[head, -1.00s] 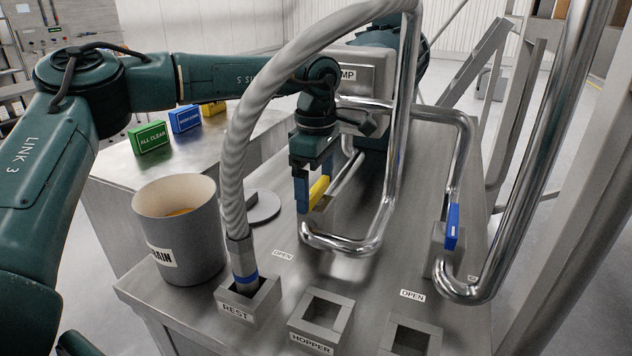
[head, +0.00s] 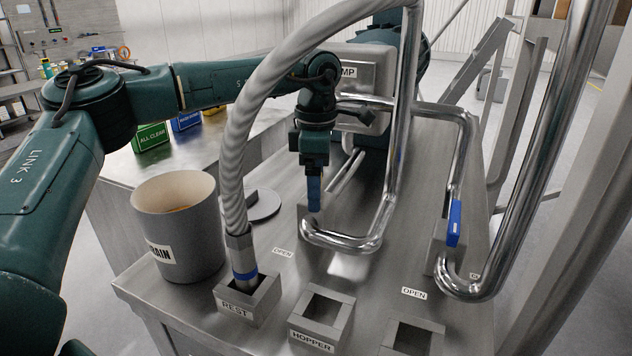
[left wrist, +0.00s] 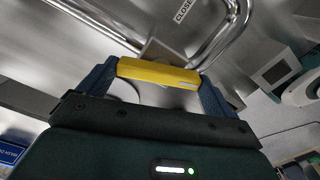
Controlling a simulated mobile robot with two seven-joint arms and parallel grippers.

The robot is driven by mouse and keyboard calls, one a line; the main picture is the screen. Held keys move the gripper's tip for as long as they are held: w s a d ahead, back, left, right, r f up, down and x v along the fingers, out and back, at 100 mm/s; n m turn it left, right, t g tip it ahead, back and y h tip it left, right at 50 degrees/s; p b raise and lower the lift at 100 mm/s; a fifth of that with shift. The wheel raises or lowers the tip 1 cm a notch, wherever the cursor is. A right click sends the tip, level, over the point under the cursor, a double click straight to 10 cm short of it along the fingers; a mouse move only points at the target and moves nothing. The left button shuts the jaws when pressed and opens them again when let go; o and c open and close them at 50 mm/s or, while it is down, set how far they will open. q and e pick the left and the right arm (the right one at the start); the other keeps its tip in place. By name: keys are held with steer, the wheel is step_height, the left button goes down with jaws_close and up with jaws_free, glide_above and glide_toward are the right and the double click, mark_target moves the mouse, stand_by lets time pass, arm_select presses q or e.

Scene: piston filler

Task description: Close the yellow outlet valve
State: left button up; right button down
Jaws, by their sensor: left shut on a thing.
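The yellow valve handle (left wrist: 158,73) lies between the two blue fingers of my left gripper (left wrist: 158,84) in the left wrist view. My left gripper is shut on it. In the head view this gripper (head: 314,208) points down at the valve beside the bent steel pipe (head: 345,240), and its finger hides the handle. A label reading CLOSE, partly cut by the view (left wrist: 184,10), shows above the handle in the left wrist view. My right gripper is not in view.
A second valve with a blue handle (head: 454,223) is on the right pipe. A thick hose (head: 236,150) stands in the REST socket (head: 250,310), close to my left arm. A DRAIN bucket (head: 185,245) and HOPPER socket (head: 320,320) are in front.

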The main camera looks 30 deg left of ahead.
arm_select(q)
steer(key=n, duration=0.3)
steer(key=shift+n+b, duration=0.4)
steer(key=n, duration=0.3)
steer(key=shift+n+b, duration=0.3)
steer(key=n, duration=0.6)
steer(key=shift+r+n+b, duration=0.1)
steer(key=shift+n+b, duration=0.2)
steer(key=shift+b, duration=0.05)
steer(key=o, duration=0.7)
step_height(320, 180, up, 13)
stand_by(0.4)
